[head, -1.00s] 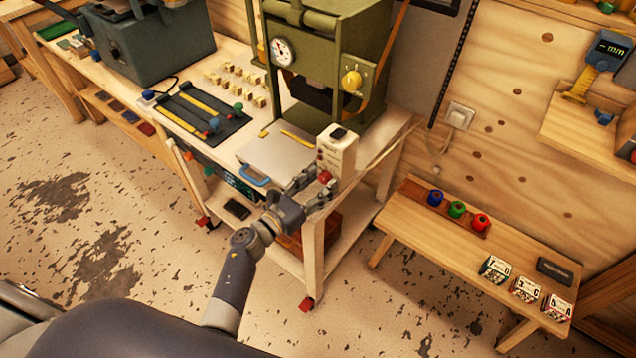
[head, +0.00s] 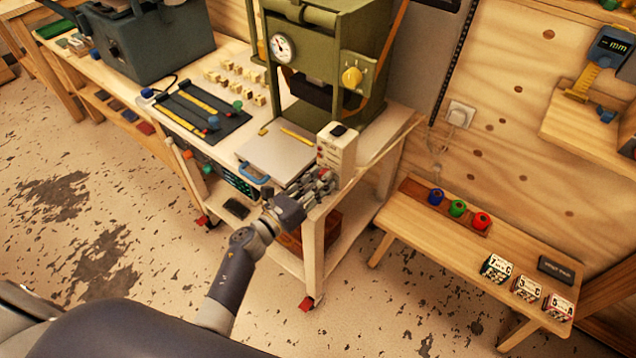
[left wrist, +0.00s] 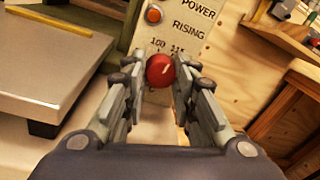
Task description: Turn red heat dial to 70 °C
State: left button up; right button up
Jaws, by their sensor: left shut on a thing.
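The red heat dial (left wrist: 161,70) is a round, glossy knob on the sloping pale face of a control box (left wrist: 200,48). It has a small light mark. Scale numbers 100 and 115 show just above it; the rest of the scale is hidden, so I cannot read its setting. My left gripper (head: 320,182) reaches the front of the control box (head: 337,148). In the left wrist view its two fingers are shut on the dial, one on each side. My right gripper is not in view.
A grey plate (head: 275,153) lies left of the box. The green press (head: 325,55) stands behind. A low bench (head: 410,215) at the right holds blue, green and red knobs and several blocks. The floor in front is clear.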

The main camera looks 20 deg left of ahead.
pick_arm(q)
jog(key=n, duration=0.3)
jog(key=shift+f+n+b, duration=0.1)
jog(key=shift+n+b, duration=0.3)
jog(key=n, duration=0.2)
jog(key=shift+n+t, duration=0.3)
jog(key=shift+n, duration=0.1)
jog(key=n, duration=0.3)
jog(key=shift+d+n, duration=0.1)
jog(key=shift+n, duration=0.3)
jog(key=n, duration=0.3)
jog(key=shift+y, duration=0.3)
jog(key=n, duration=0.3)
jog(key=n+y+p, duration=0.1)
jog(key=n, duration=0.2)
jog(key=shift+s+n+t, duration=0.1)
jog(key=shift+n+t, duration=0.2)
jog(key=shift+n, duration=0.1)
jog(key=n+p, duration=0.1)
jog(key=n, duration=0.6)
jog(key=shift+d+p, duration=0.1)
jog(key=shift+p, duration=0.25)
jog(key=o, duration=1.1)
